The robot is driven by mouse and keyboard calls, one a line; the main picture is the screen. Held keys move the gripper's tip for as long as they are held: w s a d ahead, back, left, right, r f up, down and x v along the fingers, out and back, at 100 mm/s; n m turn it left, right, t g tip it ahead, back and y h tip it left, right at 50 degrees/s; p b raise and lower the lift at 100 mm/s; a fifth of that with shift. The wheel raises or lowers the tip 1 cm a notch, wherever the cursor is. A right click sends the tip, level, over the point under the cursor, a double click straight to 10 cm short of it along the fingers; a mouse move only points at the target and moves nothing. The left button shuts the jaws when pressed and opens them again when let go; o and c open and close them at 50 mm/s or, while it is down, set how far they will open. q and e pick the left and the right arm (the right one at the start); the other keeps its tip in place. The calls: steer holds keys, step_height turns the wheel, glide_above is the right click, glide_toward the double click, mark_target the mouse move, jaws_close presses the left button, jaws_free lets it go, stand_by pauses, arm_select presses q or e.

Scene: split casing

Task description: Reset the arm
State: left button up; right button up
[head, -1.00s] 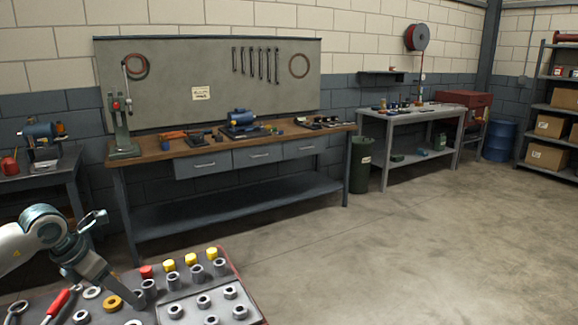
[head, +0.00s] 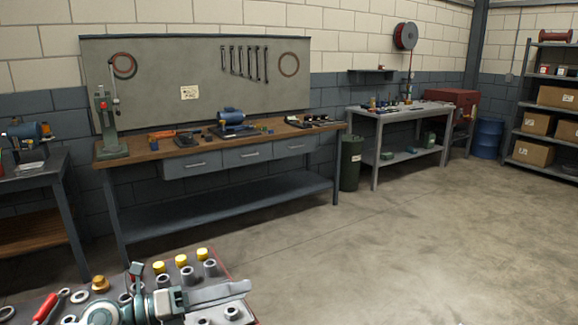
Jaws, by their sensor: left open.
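My left arm comes in low at the left, and my left gripper (head: 222,294) is stretched to the right over the tray of parts. It is open, and I see nothing held in it. The red-edged tray (head: 232,262) carries yellow-topped pieces (head: 181,260), grey nuts (head: 210,268) and a brass piece (head: 100,284). The gripper and wrist hide part of the tray and its parts. My right gripper is not in view.
A wooden-topped workbench (head: 141,156) with a blue device (head: 232,118) stands behind. A grey table (head: 428,109), a dark green bin (head: 350,168), a blue barrel (head: 487,139) and a shelf (head: 541,104) stand farther right. The concrete floor (head: 400,250) is clear.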

arm_select(q)
steer(key=s+a+f+n+t+y, duration=0.2)
steer(key=a+f+n+t+y, duration=0.45)
steer(key=n, duration=0.85)
steer(key=s+a+f+n+t+y, duration=0.25)
steer(key=a+f+n+y, duration=0.4)
steer(key=n+y, duration=0.6)
steer(key=s+f+n+g+h, duration=0.2)
steer(key=s+f+n+g, duration=0.45)
steer(key=s+f, duration=0.7)
steer(key=s+d+f+n+g+h, duration=0.1)
steer(key=s+f+g, duration=0.25)
steer(key=s, duration=0.45)
steer(key=s+d+f+n+g, duration=0.1)
steer(key=s+f+n+g, duration=0.2)
steer(key=s, duration=0.5)
steer(key=w+d+f+m+t+h, duration=0.1)
steer(key=w+d+f, duration=0.15)
steer(key=f, duration=0.65)
steer(key=w+d+f+t, duration=0.1)
steer(key=w+f, duration=0.3)
steer(key=f, duration=0.5)
step_height(320, 180, down, 16)
steer(key=s+d+t+h, duration=0.1)
steer(key=s+d+t, duration=0.1)
steer(key=shift+s+d+f+m, duration=0.2)
steer(key=shift+d+m, duration=0.05)
steer(key=shift+m, duration=0.15)
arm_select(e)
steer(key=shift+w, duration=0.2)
